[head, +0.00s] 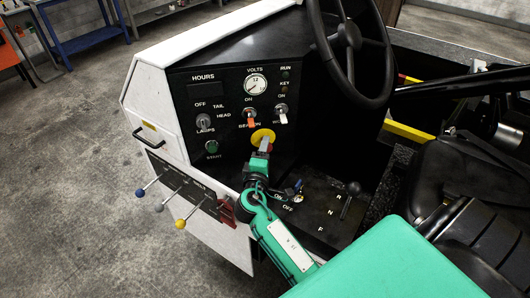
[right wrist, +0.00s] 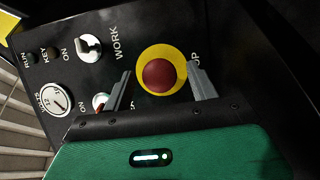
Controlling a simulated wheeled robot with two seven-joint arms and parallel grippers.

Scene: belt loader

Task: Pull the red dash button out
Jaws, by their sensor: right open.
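The red dash button (right wrist: 158,75) is a round red knob on a yellow disc (right wrist: 141,62) in the right wrist view. In the head view the yellow disc (head: 257,134) shows on the black dash, but the red knob is mostly hidden behind my right gripper (head: 265,144). In the right wrist view my right gripper (right wrist: 159,69) is open, with one grey finger on either side of the knob. I cannot tell whether the fingers touch it. My left gripper is not in view.
The black dash carries a gauge (head: 256,84), an orange switch (head: 250,117), a white switch (head: 281,114) and a green start button (head: 212,147). A steering wheel (head: 349,44) stands above right. Levers with coloured knobs (head: 181,224) stick out at lower left.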

